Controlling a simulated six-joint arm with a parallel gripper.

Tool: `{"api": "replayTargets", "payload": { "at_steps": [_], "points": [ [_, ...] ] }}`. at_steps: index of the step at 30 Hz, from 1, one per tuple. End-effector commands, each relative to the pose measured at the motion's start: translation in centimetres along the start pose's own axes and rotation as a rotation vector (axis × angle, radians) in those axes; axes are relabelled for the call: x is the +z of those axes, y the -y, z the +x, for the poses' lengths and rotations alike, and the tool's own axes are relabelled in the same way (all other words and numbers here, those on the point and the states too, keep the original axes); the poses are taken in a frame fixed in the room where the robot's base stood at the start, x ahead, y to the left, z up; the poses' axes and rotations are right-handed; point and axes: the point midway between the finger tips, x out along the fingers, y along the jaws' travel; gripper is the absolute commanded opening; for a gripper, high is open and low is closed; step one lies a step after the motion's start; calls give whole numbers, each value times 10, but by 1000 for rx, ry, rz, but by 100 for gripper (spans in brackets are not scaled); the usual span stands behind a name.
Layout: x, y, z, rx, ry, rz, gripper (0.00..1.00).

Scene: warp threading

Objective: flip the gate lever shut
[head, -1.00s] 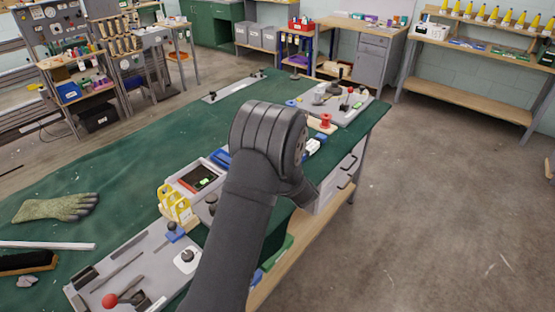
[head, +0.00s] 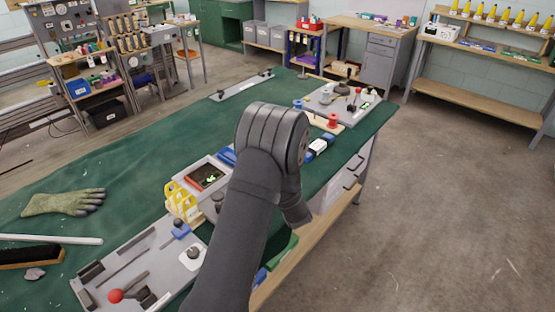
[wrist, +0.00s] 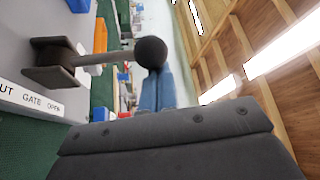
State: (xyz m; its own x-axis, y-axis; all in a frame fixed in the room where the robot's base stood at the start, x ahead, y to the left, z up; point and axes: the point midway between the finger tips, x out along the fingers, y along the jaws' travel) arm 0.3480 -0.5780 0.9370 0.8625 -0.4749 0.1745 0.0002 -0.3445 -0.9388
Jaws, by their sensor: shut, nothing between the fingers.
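In the wrist view, a lever with a round black knob (wrist: 150,52) stands out from a dark bracket on a light grey panel (wrist: 20,92). Beside it, a white label (wrist: 42,101) reads "GATE" and "OPEN", with "UT" cut off at the frame edge. My gripper (wrist: 175,128) shows as a broad dark grey block across the bottom of the wrist view. It is shut and empty, with the knob just beyond its edge. In the head view my arm hides the gripper tip and the gate lever.
A far panel (head: 345,105) bears small parts. The bench's middle left is clear.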

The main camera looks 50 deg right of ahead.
Motion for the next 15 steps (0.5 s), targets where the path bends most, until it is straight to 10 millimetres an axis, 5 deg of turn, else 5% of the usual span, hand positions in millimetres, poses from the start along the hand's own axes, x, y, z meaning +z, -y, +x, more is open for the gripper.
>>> {"api": "replayTargets", "payload": {
  "at_steps": [15],
  "points": [
    [30,7,-17,-144,2,-244,0]
  ]
}}
